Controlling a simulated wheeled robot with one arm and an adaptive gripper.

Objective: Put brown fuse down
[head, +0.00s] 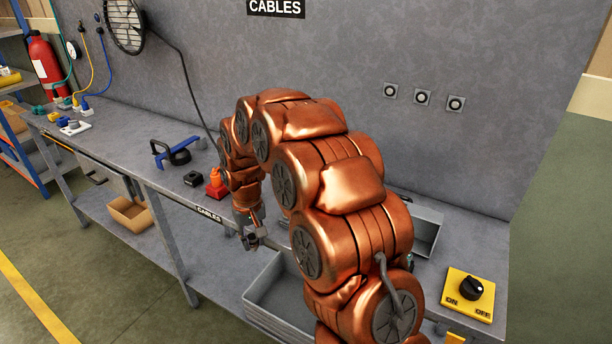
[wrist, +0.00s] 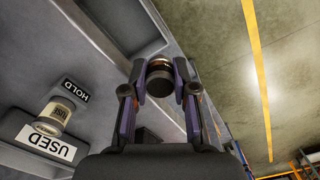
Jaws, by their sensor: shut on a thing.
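My gripper (wrist: 160,88) is shut on the brown fuse (wrist: 159,66), a short cylinder with a dark end and a brownish band, held between the two fingertips in the wrist view. In the head view my gripper (head: 252,241) hangs at the front edge of the workbench, just left of a grey bin; the fuse cannot be made out clearly there. In the wrist view a pale fuse (wrist: 54,117) with a printed label lies at the left, between a HOLD label (wrist: 76,90) and a USED label (wrist: 46,142).
The grey bin (head: 262,322) sits at the bench front, and a grey tray (head: 428,232) is behind my arm. A yellow ON/OFF switch box (head: 458,288) is at the right. A red item (head: 215,186), a black block (head: 193,179) and a blue clamp (head: 184,148) lie on the bench.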

